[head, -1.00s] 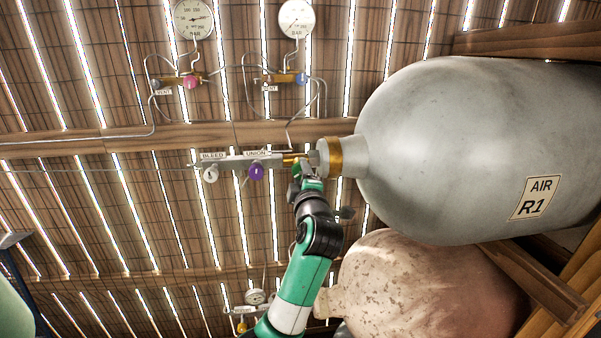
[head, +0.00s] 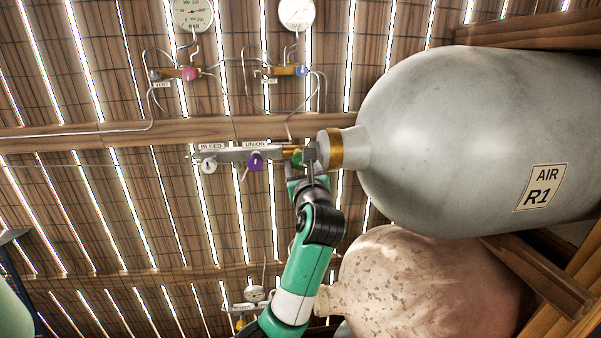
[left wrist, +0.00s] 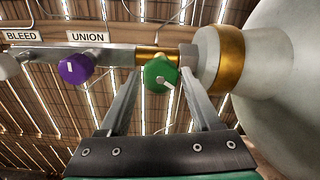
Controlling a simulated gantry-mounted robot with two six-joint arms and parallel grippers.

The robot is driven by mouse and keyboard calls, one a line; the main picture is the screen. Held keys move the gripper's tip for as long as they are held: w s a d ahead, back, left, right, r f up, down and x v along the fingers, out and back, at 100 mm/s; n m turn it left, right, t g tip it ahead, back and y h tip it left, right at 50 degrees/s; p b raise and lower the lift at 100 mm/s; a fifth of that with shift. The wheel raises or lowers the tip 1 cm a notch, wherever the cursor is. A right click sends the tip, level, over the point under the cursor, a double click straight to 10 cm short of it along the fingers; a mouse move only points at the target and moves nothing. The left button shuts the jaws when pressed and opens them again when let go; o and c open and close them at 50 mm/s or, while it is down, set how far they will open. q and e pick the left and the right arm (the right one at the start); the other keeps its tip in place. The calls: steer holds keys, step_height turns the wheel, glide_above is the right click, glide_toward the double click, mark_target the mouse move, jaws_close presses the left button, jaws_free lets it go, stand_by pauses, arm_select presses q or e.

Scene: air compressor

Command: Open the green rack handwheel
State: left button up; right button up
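The green handwheel (left wrist: 160,73) is on the brass fitting next to the neck of the grey AIR R1 cylinder (head: 470,150). It has a white pointer mark. In the left wrist view, my left gripper (left wrist: 159,74) is open with one finger on each side of the handwheel. A narrow gap seems to show on both sides, but I cannot tell whether either finger touches it. In the head view, my left gripper (head: 301,160) partly covers the handwheel (head: 297,158). My right gripper is not in view.
A purple UNION knob (left wrist: 75,69) and a white BLEED knob (head: 209,164) sit on the same manifold to the left. The brass cylinder collar (left wrist: 231,60) is close to the right finger. A rusty cylinder (head: 420,285) lies below. Gauges and thin pipes are on the slatted wall.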

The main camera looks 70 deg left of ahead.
arm_select(q)
steer(key=shift+o, duration=0.7)
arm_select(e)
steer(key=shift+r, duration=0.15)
arm_select(q)
steer(key=p+v, duration=0.1)
steer(key=v, duration=0.5)
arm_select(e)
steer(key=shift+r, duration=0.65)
arm_select(q)
steer(key=shift+w, duration=0.1)
